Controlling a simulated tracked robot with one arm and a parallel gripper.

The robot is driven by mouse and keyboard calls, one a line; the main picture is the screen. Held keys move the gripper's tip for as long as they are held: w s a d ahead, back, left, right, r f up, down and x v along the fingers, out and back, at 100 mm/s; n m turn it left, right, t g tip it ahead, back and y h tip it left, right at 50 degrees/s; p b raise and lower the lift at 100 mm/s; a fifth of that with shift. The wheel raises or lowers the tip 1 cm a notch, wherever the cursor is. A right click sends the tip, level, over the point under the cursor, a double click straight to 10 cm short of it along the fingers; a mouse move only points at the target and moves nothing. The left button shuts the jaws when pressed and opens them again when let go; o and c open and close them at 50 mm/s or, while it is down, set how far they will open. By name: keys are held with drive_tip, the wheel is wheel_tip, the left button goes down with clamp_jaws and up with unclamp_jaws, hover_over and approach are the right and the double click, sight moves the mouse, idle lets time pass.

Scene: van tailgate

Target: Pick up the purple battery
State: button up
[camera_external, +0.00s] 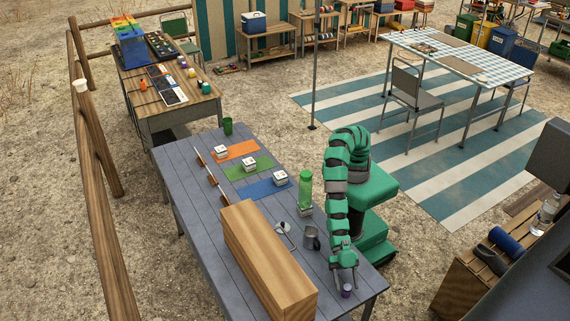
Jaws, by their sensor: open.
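A small dark purple cylinder, which looks like the purple battery (346,291), stands upright near the right front end of the grey plank table (190,180). My green arm reaches down over this end of the table. My gripper (345,279) is open and points down just above the purple battery. The fingers are small here, and I cannot tell whether they reach around its top or stay clear of it.
A long wooden box (268,262) lies left of the gripper. Orange, green and blue mats (262,189) with white boxes lie farther back. A green cup (228,126) stands at the far end.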

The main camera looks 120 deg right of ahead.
sight(347, 290)
drive_tip(key=shift+x, duration=1.2)
drive_tip(key=c, duration=1.1)
drive_tip(key=shift+c, duration=0.2)
drive_tip(key=shift+r, duration=0.1)
